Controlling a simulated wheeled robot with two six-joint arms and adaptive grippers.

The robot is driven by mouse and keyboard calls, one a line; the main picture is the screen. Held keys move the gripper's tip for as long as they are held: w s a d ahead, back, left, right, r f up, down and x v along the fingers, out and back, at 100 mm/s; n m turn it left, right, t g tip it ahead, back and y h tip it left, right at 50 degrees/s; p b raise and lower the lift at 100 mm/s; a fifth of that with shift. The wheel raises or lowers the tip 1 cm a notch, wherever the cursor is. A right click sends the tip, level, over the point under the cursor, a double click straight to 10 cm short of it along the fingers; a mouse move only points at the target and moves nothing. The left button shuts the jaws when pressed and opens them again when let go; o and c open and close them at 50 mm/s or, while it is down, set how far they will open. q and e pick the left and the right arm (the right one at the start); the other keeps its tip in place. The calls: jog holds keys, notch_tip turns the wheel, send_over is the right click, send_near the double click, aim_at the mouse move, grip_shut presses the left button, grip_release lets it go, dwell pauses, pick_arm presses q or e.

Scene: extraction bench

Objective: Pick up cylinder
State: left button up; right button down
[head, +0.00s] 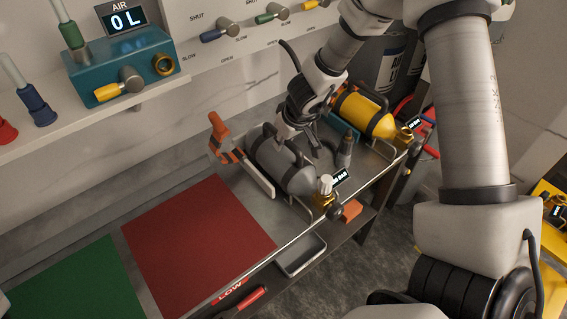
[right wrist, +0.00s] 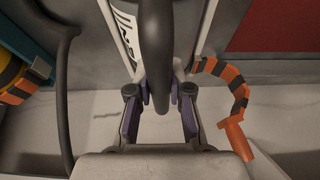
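A grey cylinder (head: 284,164) with a brass valve (head: 325,198) at its near end lies in a wire rack on the bench. A yellow cylinder (head: 362,114) lies in a similar rack to its right and farther back. My right gripper (head: 292,124) is at the far end of the grey cylinder, partly hidden by my own wrist. In the right wrist view its fingers (right wrist: 160,112) stand apart, with a dark curved bar between or in front of them. I cannot tell whether the fingers touch the cylinder. My left gripper is not in view.
A red mat (head: 198,240) and green mat (head: 75,288) are clear at left. A valve panel (head: 240,22) stands behind.

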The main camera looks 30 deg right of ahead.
jog(key=shift+w+r, duration=0.1)
jog(key=shift+w, duration=0.05)
jog(key=shift+r, duration=0.1)
